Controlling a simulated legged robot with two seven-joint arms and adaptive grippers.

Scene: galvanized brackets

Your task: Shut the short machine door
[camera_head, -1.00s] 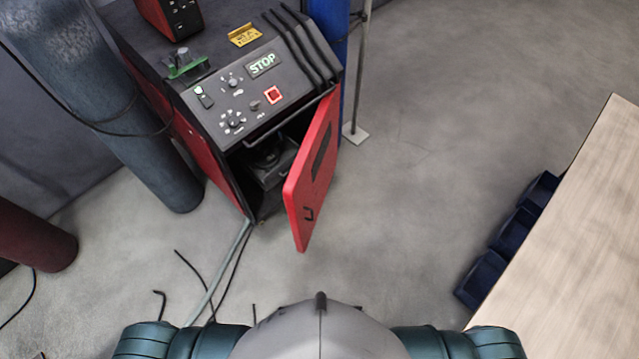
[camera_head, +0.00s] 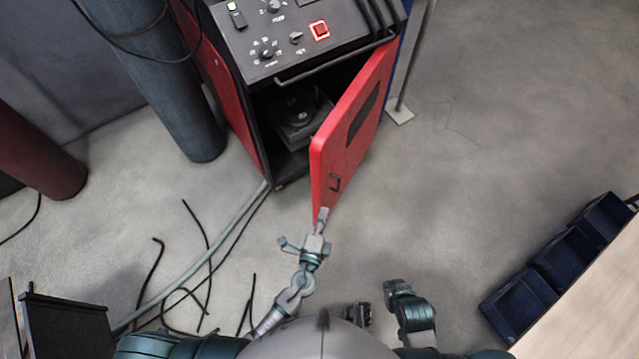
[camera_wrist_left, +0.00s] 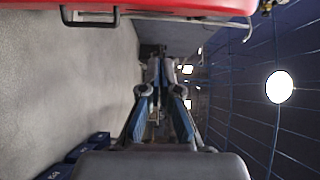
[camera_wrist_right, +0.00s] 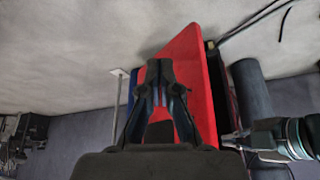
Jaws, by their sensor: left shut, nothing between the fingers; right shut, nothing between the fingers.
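The short red machine door (camera_head: 350,120) hangs open toward me, hinged at the right of the machine's dark opening (camera_head: 290,115). The left wrist view shows the red door (camera_wrist_left: 180,4) and a dark handle (camera_wrist_left: 90,20) along the top, beside the closed fingers (camera_wrist_left: 160,52). My right gripper (camera_wrist_right: 160,66) is shut and empty, pointing toward the door (camera_wrist_right: 190,75), apart from it in the head view.
The machine's control panel (camera_head: 285,35) is above the opening. Cables (camera_head: 200,270) and a pale hose lie on the floor at left. A large grey pipe (camera_head: 165,95) stands left of the machine. Dark blue bins (camera_head: 560,260) line the table (camera_head: 590,310) at right.

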